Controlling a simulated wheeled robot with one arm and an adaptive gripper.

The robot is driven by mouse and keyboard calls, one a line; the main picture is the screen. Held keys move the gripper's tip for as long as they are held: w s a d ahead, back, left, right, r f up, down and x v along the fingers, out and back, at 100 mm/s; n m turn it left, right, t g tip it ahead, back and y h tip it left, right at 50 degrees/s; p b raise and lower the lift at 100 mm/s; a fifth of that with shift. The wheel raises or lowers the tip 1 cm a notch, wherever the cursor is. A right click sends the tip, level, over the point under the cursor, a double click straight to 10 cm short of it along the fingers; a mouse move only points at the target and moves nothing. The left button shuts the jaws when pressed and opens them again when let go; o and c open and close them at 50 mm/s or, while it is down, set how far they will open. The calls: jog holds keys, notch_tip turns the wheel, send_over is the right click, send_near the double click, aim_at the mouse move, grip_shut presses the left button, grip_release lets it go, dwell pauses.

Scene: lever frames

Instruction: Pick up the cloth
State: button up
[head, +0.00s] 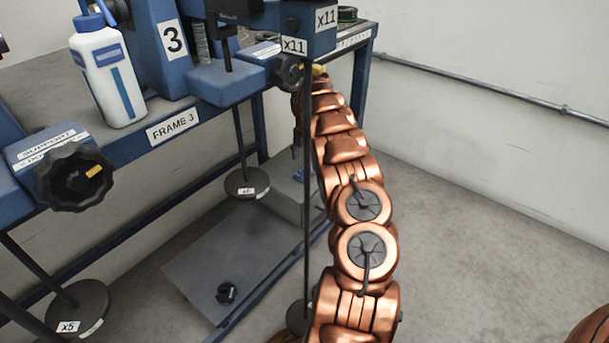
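I see no cloth that I can make out for sure. A small flat white and blue item (262,50) lies on the bench behind the lever frame; I cannot tell whether it is cloth or a label plate. My copper-coloured arm rises from the bottom of the head view to the bench edge, where its far end bends behind the thin dark rod. My gripper does not show; the arm's far links and the rod hide that place.
The blue lever frame on the bench (172,122) carries black knobs (74,177) and hanging weights (246,183). A white and blue bottle (108,75) stands on the bench. A black knob-like part (227,292) lies on the low grey plate (205,262).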

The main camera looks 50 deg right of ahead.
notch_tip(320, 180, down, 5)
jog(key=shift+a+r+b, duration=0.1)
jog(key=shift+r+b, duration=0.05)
jog(key=shift+b, duration=0.85)
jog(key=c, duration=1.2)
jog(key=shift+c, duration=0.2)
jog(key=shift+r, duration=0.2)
